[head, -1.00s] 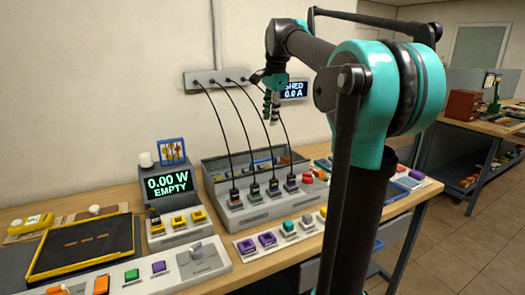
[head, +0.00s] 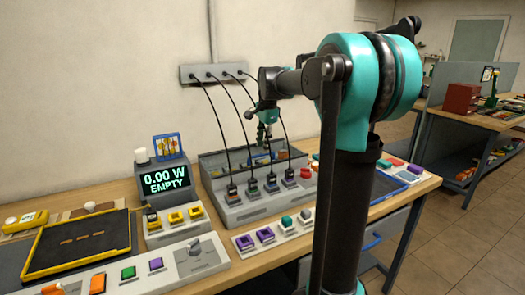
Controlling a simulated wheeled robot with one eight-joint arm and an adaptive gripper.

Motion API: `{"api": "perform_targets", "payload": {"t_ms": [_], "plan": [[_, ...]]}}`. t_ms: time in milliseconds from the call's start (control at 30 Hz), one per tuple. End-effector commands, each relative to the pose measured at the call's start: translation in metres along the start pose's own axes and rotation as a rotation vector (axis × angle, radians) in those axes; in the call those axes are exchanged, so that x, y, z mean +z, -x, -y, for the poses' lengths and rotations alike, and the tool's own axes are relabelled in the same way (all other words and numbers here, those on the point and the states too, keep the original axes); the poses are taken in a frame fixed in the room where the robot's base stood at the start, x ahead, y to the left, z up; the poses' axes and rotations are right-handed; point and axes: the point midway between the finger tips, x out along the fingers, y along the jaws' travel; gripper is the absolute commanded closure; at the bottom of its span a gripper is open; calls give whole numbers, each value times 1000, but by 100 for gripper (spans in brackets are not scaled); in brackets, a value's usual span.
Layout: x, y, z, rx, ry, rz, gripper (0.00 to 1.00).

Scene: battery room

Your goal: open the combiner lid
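The grey combiner box (head: 253,211) stands on the workbench, with several black cables plugged into coloured connectors along its front. Its low back compartment shows small blue and yellow parts inside. I cannot clearly make out a separate lid on it. My gripper (head: 265,135) points down above the back of this box, among the cables. It appears small and partly lost against the cables, and its finger spacing is not clear. I see nothing held in it, and contact with the box cannot be made out.
Black cables hang from the wall socket strip (head: 213,74) past my gripper. A display reading 0.00 W EMPTY (head: 166,180) stands left of the box. A yellow-edged black tray (head: 78,247) lies far left. Purple, teal and white blocks sit on a strip (head: 276,236) in front.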

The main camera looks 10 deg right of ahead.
Motion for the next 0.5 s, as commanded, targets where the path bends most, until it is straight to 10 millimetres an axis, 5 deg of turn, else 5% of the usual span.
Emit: {"api": "perform_targets", "payload": {"t_ms": [200,500], "plan": [[0,-25,0,0,0,0,68],[0,-31,0,0,0,0,68]]}}
